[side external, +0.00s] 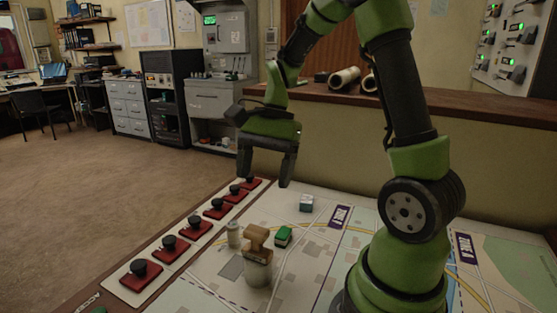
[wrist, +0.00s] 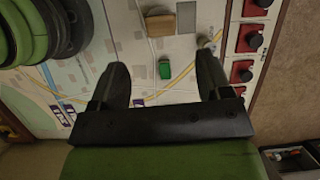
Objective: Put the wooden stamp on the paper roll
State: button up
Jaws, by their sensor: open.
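The wooden stamp (side external: 257,241) stands upright in the side view. It appears to rest on top of a short, wide white paper roll (side external: 258,276). In the wrist view the stamp (wrist: 160,25) shows from above near the top edge, and the roll cannot be made out clearly under it. My gripper (side external: 266,181) is open and empty, pointing down, well above the table and apart from the stamp. In the wrist view my gripper's fingers (wrist: 162,64) are spread, with the stamp beyond their tips.
A green block (side external: 283,236), a small whitish cylinder (side external: 234,235) and a pale block (side external: 306,203) stand near the stamp on the map table (side external: 215,288). Red-based black buttons (side external: 193,229) line the left edge. A ledge (side external: 455,112) with rolled paper runs behind.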

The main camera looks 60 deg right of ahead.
jog(key=s+a+r+n+t+h, duration=0.2)
jog(key=s+a+r+n+t, duration=0.5)
jog(key=n, duration=0.6)
jog(key=s+a+r, duration=0.2)
jog(key=s+r, duration=0.1)
jog(key=shift+a, duration=0.15)
